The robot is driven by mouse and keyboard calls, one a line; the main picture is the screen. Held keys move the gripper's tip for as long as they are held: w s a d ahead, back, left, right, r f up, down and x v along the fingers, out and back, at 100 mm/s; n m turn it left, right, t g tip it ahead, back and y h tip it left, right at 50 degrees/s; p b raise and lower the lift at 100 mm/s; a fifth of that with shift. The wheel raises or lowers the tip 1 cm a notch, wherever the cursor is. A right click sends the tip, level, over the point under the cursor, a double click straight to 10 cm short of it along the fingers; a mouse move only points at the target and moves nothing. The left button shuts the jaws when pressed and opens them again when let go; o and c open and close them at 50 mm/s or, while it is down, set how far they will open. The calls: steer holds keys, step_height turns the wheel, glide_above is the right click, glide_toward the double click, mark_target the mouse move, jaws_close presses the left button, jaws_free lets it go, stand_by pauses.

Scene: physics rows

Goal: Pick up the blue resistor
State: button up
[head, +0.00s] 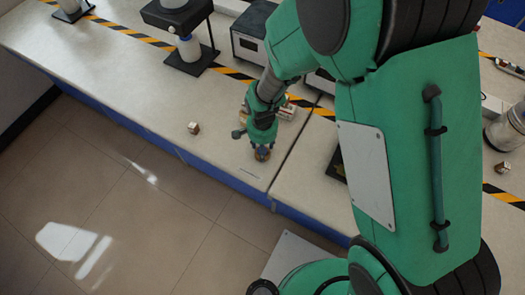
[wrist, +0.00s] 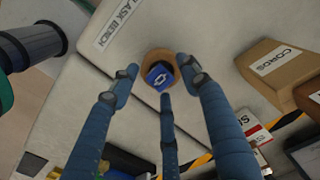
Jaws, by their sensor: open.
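The blue resistor (wrist: 158,76) shows in the wrist view as a small block with a blue face bearing a white symbol and a round tan body around or beneath it. It sits on the pale bench top. My gripper (wrist: 160,82) has three blue fingers spread open around it. One fingertip is on the left, one on the right and one below; I cannot tell whether any touches it. In the head view my gripper (head: 262,141) points down over the bench near its front edge, and the small tan item (head: 262,154) shows under the fingers.
A small tan and white block (head: 193,128) stands on the bench to the left. A box labelled CORDS (wrist: 272,68) is right of the fingers in the wrist view. A dark stand (head: 188,58) and a grey device (head: 250,35) are at the back.

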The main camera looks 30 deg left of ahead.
stand_by(0.3)
steer(key=c, duration=1.2)
steer(key=shift+o, duration=0.2)
steer(key=shift+r, duration=0.2)
steer(key=shift+r, duration=0.55)
steer(key=shift+s+d+r+p, duration=0.2)
steer(key=shift+r+p, duration=0.05)
steer(key=shift+r, duration=0.35)
steer(key=shift+s+d+r+p, duration=0.15)
steer(key=shift+d+r+p, duration=0.1)
steer(key=shift+r, duration=0.3)
steer(key=s+d+r+p, duration=0.1)
steer(key=s+d, duration=0.9)
steer(key=d, duration=0.1)
steer(key=shift+r, duration=0.15)
